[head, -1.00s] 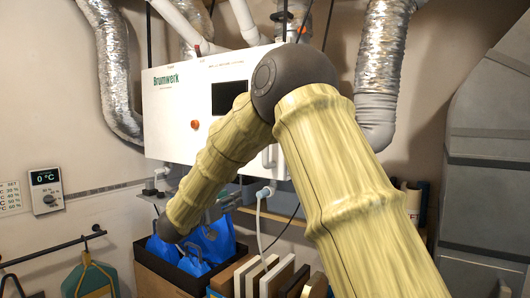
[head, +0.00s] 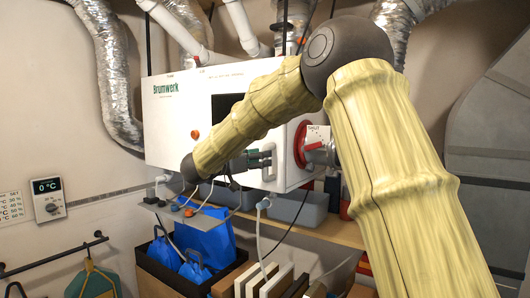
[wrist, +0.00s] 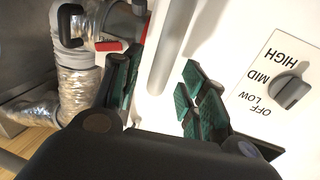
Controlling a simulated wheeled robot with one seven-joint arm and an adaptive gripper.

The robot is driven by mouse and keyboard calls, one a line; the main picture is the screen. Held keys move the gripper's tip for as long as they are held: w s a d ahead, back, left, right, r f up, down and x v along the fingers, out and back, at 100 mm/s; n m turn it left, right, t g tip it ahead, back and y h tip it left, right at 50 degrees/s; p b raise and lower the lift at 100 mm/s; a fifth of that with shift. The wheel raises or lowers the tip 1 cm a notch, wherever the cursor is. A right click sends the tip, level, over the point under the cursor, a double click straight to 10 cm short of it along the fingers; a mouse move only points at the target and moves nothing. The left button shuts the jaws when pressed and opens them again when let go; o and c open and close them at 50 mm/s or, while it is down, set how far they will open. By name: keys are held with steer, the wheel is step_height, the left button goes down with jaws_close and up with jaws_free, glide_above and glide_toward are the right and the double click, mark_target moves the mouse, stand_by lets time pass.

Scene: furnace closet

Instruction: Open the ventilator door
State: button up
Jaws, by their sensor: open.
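The ventilator is a white wall box (head: 172,128) marked Brumwerk, with a dark screen and an orange button; its front looks closed. A pale upright bar handle (head: 268,172) is at the right of its front, partly covered by my gripper. My gripper (head: 262,160) is open at the handle. In the wrist view the grey handle bar (wrist: 170,50) runs between the green-padded fingers of my gripper (wrist: 158,75). I cannot tell whether a pad touches it. My arm hides part of the screen and front.
A dial (wrist: 290,92) marked HIGH, MID, LOW and OFF is right of the handle in the wrist view. A red valve marked SHUT (head: 306,146) and ducts are on the box's right side. Blue bags (head: 205,238) and a wooden shelf (head: 335,235) are below.

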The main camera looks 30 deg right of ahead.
mark_target(265, 177)
steer(key=shift+w+d+p, duration=0.15)
steer(key=shift+d+p, duration=0.15)
steer(key=shift+d, duration=0.45)
steer(key=shift+w+d+p, duration=0.15)
steer(key=shift+d+p, duration=0.1)
steer(key=shift+d, duration=0.5)
steer(key=shift+c, duration=0.3)
steer(key=shift+a, duration=0.1)
jaws_close()
